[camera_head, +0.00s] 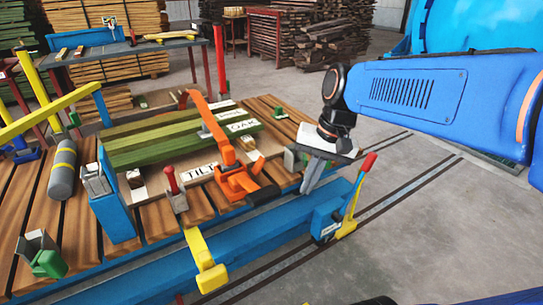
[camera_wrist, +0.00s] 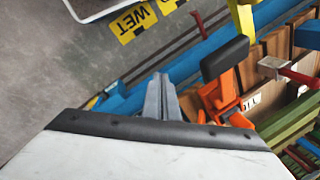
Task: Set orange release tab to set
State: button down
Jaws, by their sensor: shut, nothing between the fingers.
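An orange lever mechanism (camera_head: 238,180) with a long orange arm and a black-ended handle (camera_head: 262,196) sits at the near edge of the slatted deck. I cannot tell which of its orange parts is the release tab. In the wrist view the orange mechanism (camera_wrist: 222,97) and its black end (camera_wrist: 225,59) lie right of my fingers. My gripper (camera_head: 308,187) points down beyond the deck's near edge, right of the mechanism and apart from it. Its grey fingers (camera_wrist: 158,92) are shut and empty in the wrist view.
A red-tipped yellow lever (camera_head: 357,194) on a blue box stands close right of my gripper. Green boards (camera_head: 160,138) lie on the deck behind a TILT label (camera_head: 200,171). A red-knobbed lever (camera_head: 174,186) and blue post (camera_head: 115,205) stand left.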

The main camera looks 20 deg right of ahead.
jog(key=w+r+m+g+y, duration=0.25)
jog(key=w+m, duration=0.25)
jog(key=w, duration=0.5)
jog(key=m+y, duration=0.4)
jog(key=y, duration=0.1)
send_near(259, 166)
jog(key=w+d+r, duration=0.1)
jog(key=w+d, duration=0.1)
jog(key=d, duration=0.2)
jog(key=shift+w+d+r+m+g, duration=0.2)
jog(key=shift+w+d+m+g, duration=0.2)
jog(key=shift+w+g, duration=0.1)
jog(key=shift+x, duration=5.05)
jog(key=shift+r, duration=0.1)
